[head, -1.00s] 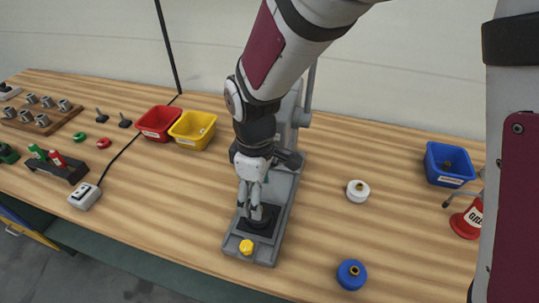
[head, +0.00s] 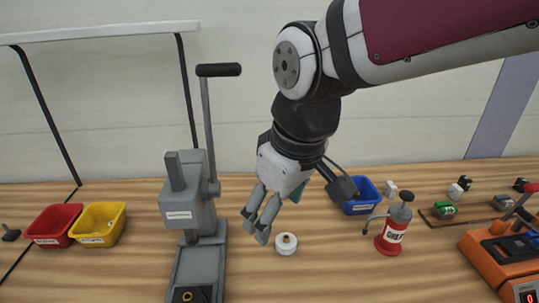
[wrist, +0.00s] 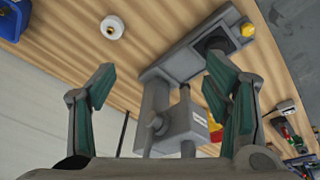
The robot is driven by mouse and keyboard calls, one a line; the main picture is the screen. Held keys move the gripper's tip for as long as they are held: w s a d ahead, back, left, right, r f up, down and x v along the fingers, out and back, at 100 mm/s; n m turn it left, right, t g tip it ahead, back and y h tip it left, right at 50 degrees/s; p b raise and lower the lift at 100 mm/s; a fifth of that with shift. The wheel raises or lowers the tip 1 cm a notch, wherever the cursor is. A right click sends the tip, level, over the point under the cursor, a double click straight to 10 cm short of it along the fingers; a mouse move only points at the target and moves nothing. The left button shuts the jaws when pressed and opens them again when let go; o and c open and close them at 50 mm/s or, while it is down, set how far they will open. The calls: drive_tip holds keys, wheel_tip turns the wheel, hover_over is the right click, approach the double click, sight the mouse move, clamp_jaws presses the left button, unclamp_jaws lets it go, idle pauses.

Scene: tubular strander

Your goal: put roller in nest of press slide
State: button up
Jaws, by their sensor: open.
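The grey press (head: 185,210) stands at the left of the head view, its slide (head: 203,262) running toward me. The wrist view shows the dark nest area (wrist: 213,44) beside a yellow knob (wrist: 247,30). My gripper (head: 255,226) is open and empty, raised right of the press.
Red (head: 53,224) and yellow (head: 99,224) bins stand left of the press. A blue bin (head: 361,196), a red grease can (head: 394,229) and an orange machine (head: 500,255) are to the right. The press lever (head: 209,130) stands tall.

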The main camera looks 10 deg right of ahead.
drive_tip(key=s+d+r+m+t+h, duration=0.1)
drive_tip(key=s+d+r+m+t, duration=0.1)
drive_tip(key=s+d+m, duration=0.5)
drive_tip(key=shift+s+d+r, duration=0.15)
drive_tip(key=shift+s+d, duration=0.45)
drive_tip(key=shift+d, duration=0.6)
